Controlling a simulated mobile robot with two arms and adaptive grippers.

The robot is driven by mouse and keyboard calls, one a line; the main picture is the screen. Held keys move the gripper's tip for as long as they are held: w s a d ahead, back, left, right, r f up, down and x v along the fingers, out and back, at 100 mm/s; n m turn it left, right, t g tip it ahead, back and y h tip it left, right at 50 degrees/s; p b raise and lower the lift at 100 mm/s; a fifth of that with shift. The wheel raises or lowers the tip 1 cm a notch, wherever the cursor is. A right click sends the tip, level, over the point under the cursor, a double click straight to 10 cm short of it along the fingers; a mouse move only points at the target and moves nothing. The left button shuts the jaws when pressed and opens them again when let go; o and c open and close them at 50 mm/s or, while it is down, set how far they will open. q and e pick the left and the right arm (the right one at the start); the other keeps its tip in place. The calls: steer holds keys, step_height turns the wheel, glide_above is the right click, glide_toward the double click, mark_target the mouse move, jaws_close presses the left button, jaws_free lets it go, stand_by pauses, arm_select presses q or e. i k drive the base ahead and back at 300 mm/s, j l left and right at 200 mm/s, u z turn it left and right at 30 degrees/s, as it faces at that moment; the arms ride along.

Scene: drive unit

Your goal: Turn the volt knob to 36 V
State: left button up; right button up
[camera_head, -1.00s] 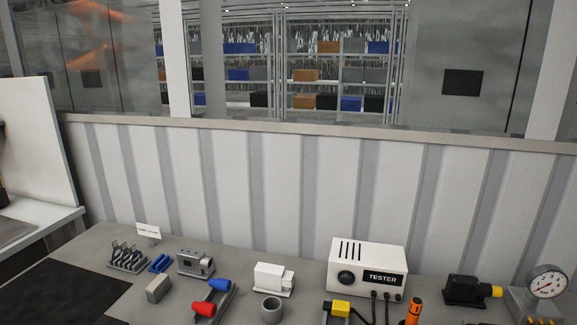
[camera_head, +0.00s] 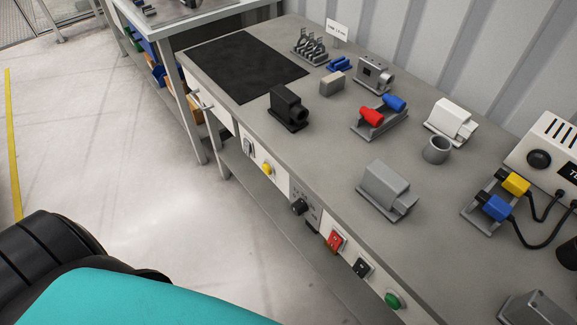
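A black rotary knob (camera_head: 299,206) sits on a grey plate with small markings on the front panel of the workbench, near the picture's middle. The markings are too small to read, so I cannot tell where the knob points or whether it is the volt knob. Another round black knob (camera_head: 539,158) is on the white tester box (camera_head: 553,147) at the right edge. Neither of my grippers is in view. Teal and black parts of my own body fill the lower left.
The bench front also carries a yellow button (camera_head: 267,168), a red switch (camera_head: 336,241), a black switch (camera_head: 362,267) and a green button (camera_head: 393,300). On the grey benchtop (camera_head: 325,135) stand several blocks and fixtures. The floor (camera_head: 110,150) left of the bench is clear.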

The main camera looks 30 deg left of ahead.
mark_target(298, 207)
steer(key=i+u, duration=0.1)
steer(key=u, duration=0.55)
